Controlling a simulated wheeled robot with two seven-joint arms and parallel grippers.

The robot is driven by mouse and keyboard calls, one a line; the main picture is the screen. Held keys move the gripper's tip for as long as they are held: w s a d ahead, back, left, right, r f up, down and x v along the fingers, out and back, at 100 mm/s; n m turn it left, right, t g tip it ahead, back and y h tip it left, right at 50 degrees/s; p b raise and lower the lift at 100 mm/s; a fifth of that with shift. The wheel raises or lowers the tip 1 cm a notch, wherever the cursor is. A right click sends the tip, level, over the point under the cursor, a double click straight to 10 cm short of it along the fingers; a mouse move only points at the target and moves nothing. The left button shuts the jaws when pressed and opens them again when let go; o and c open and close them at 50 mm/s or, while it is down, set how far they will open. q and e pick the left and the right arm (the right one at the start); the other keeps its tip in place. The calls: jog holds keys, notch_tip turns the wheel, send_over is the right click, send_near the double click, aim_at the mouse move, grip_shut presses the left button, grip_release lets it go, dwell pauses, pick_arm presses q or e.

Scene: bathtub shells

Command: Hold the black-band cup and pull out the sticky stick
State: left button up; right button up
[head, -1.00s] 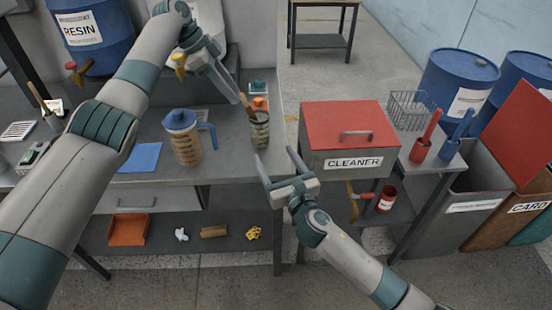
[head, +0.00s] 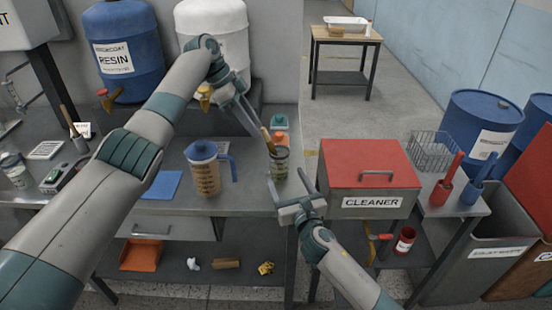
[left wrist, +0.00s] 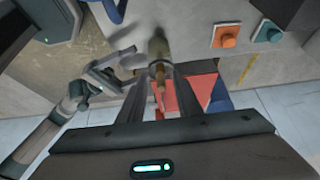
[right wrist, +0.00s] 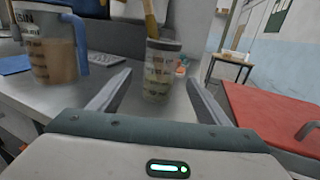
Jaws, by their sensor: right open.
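The cup (head: 281,164) is clear, with a dark band near its rim, and stands upright on the grey bench near its right end. The band shows in the right wrist view (right wrist: 163,45). A brownish stick (head: 267,141) leans out of its top. My left gripper (head: 254,122) reaches down to the stick's upper part; in the left wrist view the stick (left wrist: 160,92) lies between its spread fingers. My right gripper (head: 286,174) is open in front of the cup. In the right wrist view the cup (right wrist: 158,75) appears between its fingers, with gaps on both sides.
A blue-lidded pitcher (head: 206,170) stands left of the cup. Small orange and teal items (head: 280,130) sit behind it. The red-topped CLEANER box (head: 367,165) is close to the right of my right gripper.

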aim_at(274, 154)
jog(key=x, duration=1.1)
jog(key=shift+f, duration=0.1)
jog(key=shift+s, duration=0.1)
jog(key=c, duration=1.2)
pick_arm(q)
jog(key=shift+o, duration=0.4)
pick_arm(e)
jog(key=shift+c, duration=0.2)
pick_arm(q)
jog(key=s+r+n+t+y, duration=0.1)
jog(key=s+r+n+t, duration=0.2)
jog(key=n, duration=1.4)
notch_tip(274, 154, up, 3)
jog(key=shift+s+f+t, duration=0.1)
jog(key=shift+s+t, duration=0.3)
jog(key=shift+s, duration=0.4)
